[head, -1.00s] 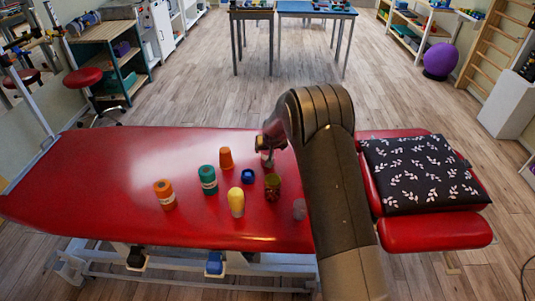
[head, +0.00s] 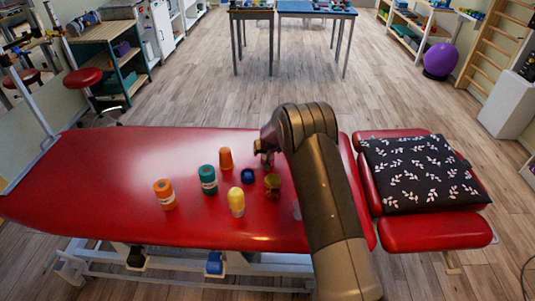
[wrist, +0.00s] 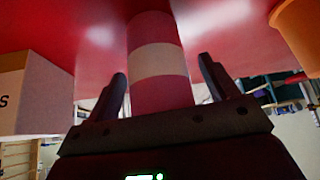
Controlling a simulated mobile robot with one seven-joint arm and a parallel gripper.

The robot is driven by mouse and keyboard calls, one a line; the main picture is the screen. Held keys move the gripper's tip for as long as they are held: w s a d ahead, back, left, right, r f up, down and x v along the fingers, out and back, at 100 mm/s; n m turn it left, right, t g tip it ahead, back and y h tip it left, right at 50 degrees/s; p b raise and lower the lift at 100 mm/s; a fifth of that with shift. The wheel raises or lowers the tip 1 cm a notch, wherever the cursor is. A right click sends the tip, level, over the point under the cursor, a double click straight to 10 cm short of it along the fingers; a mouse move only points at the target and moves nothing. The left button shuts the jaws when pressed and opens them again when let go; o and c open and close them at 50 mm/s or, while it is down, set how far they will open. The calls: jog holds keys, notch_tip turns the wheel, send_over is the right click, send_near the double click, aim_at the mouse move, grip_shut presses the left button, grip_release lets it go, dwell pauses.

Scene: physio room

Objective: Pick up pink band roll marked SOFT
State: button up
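A pinkish-red roll (wrist: 158,85) with a white band around it stands on the red couch top in the wrist view. No lettering can be read on its band. My gripper (wrist: 165,85) is open, with one finger on each side of the roll and narrow gaps visible; I cannot tell how far the fingers reach along it. In the head view my gripper (head: 263,152) is low over the couch, right of the orange cup (head: 226,158), and largely hides the roll.
A pale box (wrist: 35,95) is left in the wrist view. A patterned cushion (head: 420,175) lies right.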

jog(key=c, duration=1.3)
